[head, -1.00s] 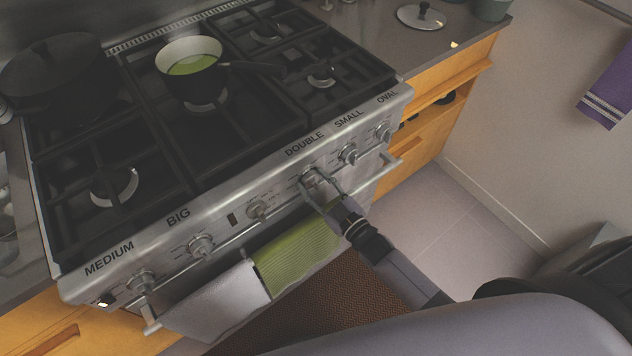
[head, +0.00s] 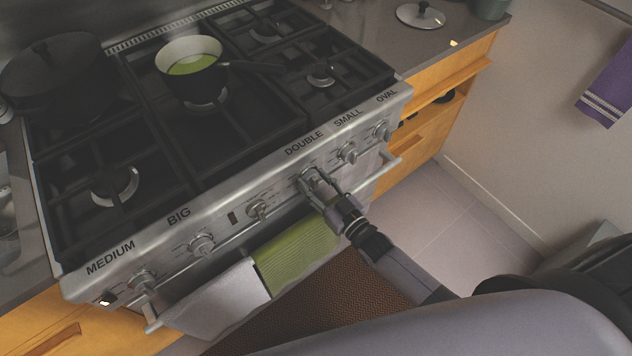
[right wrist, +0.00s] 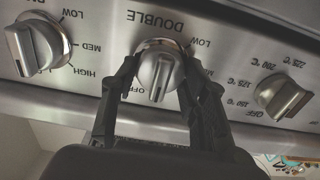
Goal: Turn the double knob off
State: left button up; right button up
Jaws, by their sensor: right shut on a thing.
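The double knob (right wrist: 157,73) is a silver knob under the DOUBLE label on the stove's front panel. In the right wrist view it sits between the two dark fingers of my right gripper (right wrist: 155,85), which are closed on its sides. The OFF mark shows partly beside the knob, near the left finger. In the head view my right gripper (head: 315,187) reaches up to the panel and hides much of the double knob (head: 307,176). My left gripper is not in view.
The small knob (head: 347,153) and another knob (head: 257,209) flank it on the panel. The oven rail (head: 215,262) runs just below, with a green towel (head: 297,255) and a grey towel (head: 215,300). A pot (head: 190,66) stands on the stove.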

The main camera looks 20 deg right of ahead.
jog(key=shift+f, duration=0.15)
jog(key=o, duration=1.1)
jog(key=shift+o, duration=0.2)
jog(key=v, duration=1.2)
